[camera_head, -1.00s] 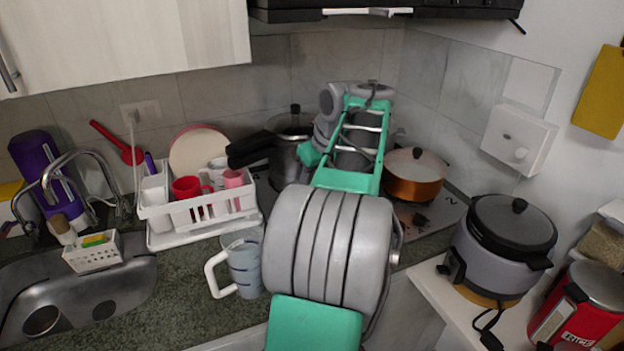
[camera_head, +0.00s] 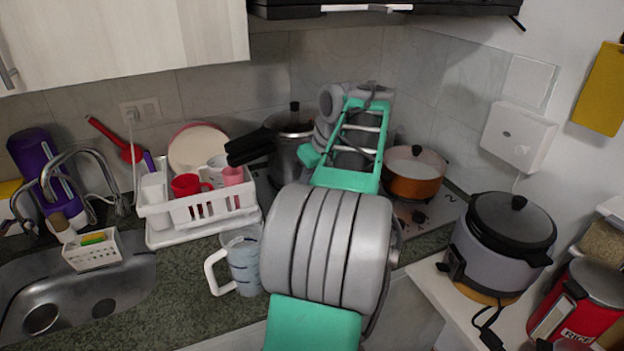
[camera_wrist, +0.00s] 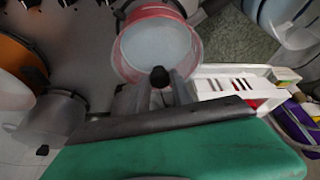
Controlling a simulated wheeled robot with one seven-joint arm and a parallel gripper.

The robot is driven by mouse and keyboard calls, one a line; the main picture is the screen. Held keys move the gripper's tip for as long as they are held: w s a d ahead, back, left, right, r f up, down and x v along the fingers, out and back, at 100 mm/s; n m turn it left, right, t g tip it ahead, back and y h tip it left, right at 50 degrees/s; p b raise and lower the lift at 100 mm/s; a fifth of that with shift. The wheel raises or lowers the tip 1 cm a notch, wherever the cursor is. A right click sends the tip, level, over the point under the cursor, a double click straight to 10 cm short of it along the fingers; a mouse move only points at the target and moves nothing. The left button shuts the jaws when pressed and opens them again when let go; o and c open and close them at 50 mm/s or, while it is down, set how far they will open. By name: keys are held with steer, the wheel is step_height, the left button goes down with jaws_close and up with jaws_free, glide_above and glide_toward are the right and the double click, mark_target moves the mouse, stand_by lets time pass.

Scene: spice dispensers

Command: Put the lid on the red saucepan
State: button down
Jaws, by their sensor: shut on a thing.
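The red saucepan (camera_wrist: 124,58) shows at the top centre of the wrist view as a red round rim with a pale grey inside. The lid's black knob (camera_wrist: 160,76) is between the fingers of my gripper (camera_wrist: 158,86), which is shut on it. The lid's pale, see-through disc seems to lie over the saucepan's opening. I cannot tell whether it rests on the rim or hangs just above it. In the head view my arm hides the saucepan, the lid and my gripper.
A copper pan (camera_head: 414,184) and a dark pot (camera_head: 290,160) stand on the hob either side of my arm. A white dish rack (camera_head: 200,222), a jug (camera_head: 243,265) and a sink are at the left. A rice cooker (camera_head: 500,255) is at the right.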

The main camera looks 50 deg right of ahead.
steer(key=c, duration=1)
jaws_free()
steer(key=shift+c, duration=0.2)
steer(key=shift+f, duration=0.1)
steer(key=o, duration=0.5)
step_height(320, 180, up, 7)
steer(key=p, duration=0.7)
